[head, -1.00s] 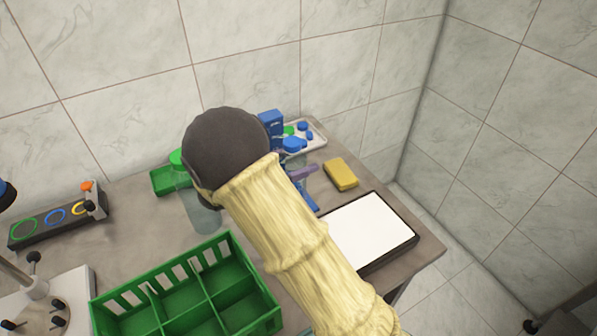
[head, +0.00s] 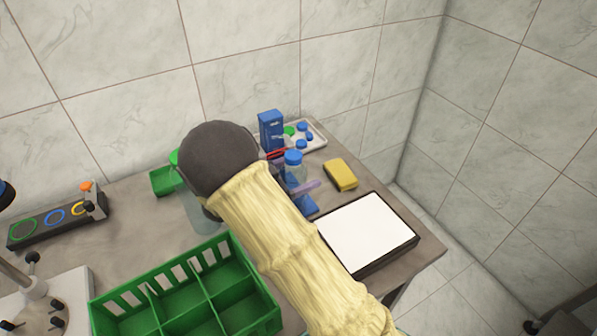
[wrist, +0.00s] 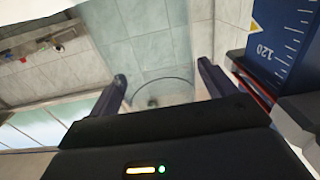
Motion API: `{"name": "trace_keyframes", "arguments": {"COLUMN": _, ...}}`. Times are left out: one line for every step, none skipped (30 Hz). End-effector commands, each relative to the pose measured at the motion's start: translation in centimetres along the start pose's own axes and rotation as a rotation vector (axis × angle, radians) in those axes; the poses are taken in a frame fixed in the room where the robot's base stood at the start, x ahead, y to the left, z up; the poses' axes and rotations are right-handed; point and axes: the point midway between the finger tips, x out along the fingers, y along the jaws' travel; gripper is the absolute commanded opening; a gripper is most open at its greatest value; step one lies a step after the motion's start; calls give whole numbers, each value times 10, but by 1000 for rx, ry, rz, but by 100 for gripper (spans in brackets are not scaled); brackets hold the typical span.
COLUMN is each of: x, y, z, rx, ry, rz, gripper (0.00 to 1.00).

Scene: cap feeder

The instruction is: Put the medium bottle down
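The medium bottle (head: 296,173) is clear with a blue cap and looks upright at the back of the table, in front of the blue gauge block (head: 270,128). The bottle's base is hidden in the head view, so contact with the table cannot be told.
The blue block with a scale stands close at the right in the wrist view (wrist: 285,45). A yellow sponge (head: 340,174), a white panel (head: 365,232) and a tray of caps (head: 318,143) lie nearby. A green divided crate (head: 255,262) stands in front, and a larger clear bottle (head: 200,215) stands behind my arm.

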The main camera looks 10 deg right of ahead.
Motion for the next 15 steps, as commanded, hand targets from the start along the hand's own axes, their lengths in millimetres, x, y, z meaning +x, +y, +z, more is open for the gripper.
{"name": "trace_keyframes", "arguments": {"x": 0, "y": 0, "z": 0, "rx": 0, "ry": 0, "rz": 0, "gripper": 83}}
{"name": "trace_keyframes", "arguments": {"x": 0, "y": 0, "z": 0, "rx": 0, "ry": 0, "rz": 0, "gripper": 83}}
{"name": "trace_keyframes", "arguments": {"x": 0, "y": 0, "z": 0, "rx": 0, "ry": 0, "rz": 0, "gripper": 83}}
{"name": "trace_keyframes", "arguments": {"x": 0, "y": 0, "z": 0, "rx": 0, "ry": 0, "rz": 0, "gripper": 83}}
{"name": "trace_keyframes", "arguments": {"x": 0, "y": 0, "z": 0, "rx": 0, "ry": 0, "rz": 0, "gripper": 83}}
{"name": "trace_keyframes", "arguments": {"x": 0, "y": 0, "z": 0, "rx": 0, "ry": 0, "rz": 0, "gripper": 83}}
{"name": "trace_keyframes", "arguments": {"x": 0, "y": 0, "z": 0, "rx": 0, "ry": 0, "rz": 0, "gripper": 83}}
{"name": "trace_keyframes", "arguments": {"x": 0, "y": 0, "z": -1, "rx": 0, "ry": 0, "rz": 0, "gripper": 83}}
{"name": "trace_keyframes", "arguments": {"x": 0, "y": 0, "z": -3, "rx": 0, "ry": 0, "rz": 0, "gripper": 83}}
{"name": "trace_keyframes", "arguments": {"x": 0, "y": 0, "z": -5, "rx": 1, "ry": 0, "rz": 0, "gripper": 83}}
{"name": "trace_keyframes", "arguments": {"x": -3, "y": 0, "z": -4, "rx": 0, "ry": -1, "rz": -1, "gripper": 83}}
{"name": "trace_keyframes", "arguments": {"x": -6, "y": 0, "z": -4, "rx": 0, "ry": 0, "rz": -2, "gripper": 83}}
{"name": "trace_keyframes", "arguments": {"x": -10, "y": 0, "z": -4, "rx": -1, "ry": 0, "rz": -3, "gripper": 83}}
{"name": "trace_keyframes", "arguments": {"x": -14, "y": -1, "z": -4, "rx": -1, "ry": 0, "rz": -4, "gripper": 83}}
{"name": "trace_keyframes", "arguments": {"x": -20, "y": -1, "z": -4, "rx": -1, "ry": -1, "rz": -4, "gripper": 83}}
